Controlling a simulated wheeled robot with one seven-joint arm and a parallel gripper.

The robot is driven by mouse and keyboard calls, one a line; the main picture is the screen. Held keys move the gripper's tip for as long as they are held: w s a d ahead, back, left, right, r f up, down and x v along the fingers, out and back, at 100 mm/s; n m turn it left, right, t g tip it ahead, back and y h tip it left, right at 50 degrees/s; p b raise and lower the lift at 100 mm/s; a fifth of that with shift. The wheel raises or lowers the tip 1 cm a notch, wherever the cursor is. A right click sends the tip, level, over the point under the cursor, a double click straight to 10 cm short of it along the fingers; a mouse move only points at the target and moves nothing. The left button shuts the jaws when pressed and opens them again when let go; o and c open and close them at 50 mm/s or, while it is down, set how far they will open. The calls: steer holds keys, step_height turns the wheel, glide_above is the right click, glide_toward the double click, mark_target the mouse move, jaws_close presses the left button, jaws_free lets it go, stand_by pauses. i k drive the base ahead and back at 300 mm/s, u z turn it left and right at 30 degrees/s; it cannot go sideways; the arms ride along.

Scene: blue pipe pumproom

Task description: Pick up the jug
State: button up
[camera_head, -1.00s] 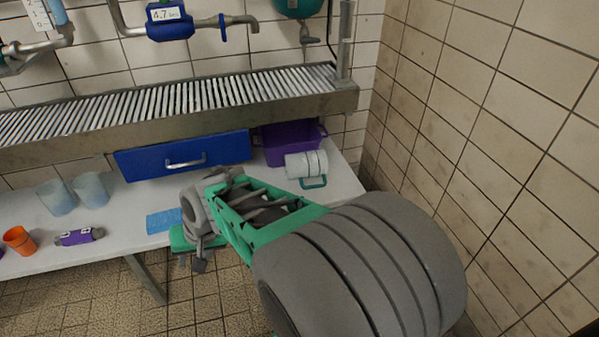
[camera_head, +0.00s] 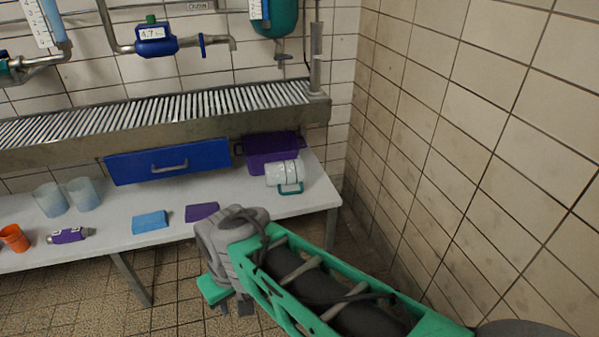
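The jug (camera_head: 282,174) is white and banded with a green handle. It seems to lie on its side, handle toward the front, on the right end of the white table (camera_head: 110,231). My gripper (camera_head: 234,306) points down in front of the table, below its top in the picture, to the left of the jug and well apart from it. Its two grey fingers show a gap with nothing between them. My wrist and green forearm hide part of the floor.
A purple crate (camera_head: 268,150) stands right behind the jug. A blue drawer (camera_head: 167,161) and a metal grating shelf (camera_head: 160,112) are above the table. Blue (camera_head: 151,222) and purple (camera_head: 202,212) flat items, bluish cups (camera_head: 84,193) and an orange cup (camera_head: 14,238) lie leftward. A tiled wall (camera_head: 470,130) bounds the right.

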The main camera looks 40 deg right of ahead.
mark_target(290, 171)
steer(key=z, duration=0.4)
steer(key=i, duration=1.05)
steer(key=u, duration=0.15)
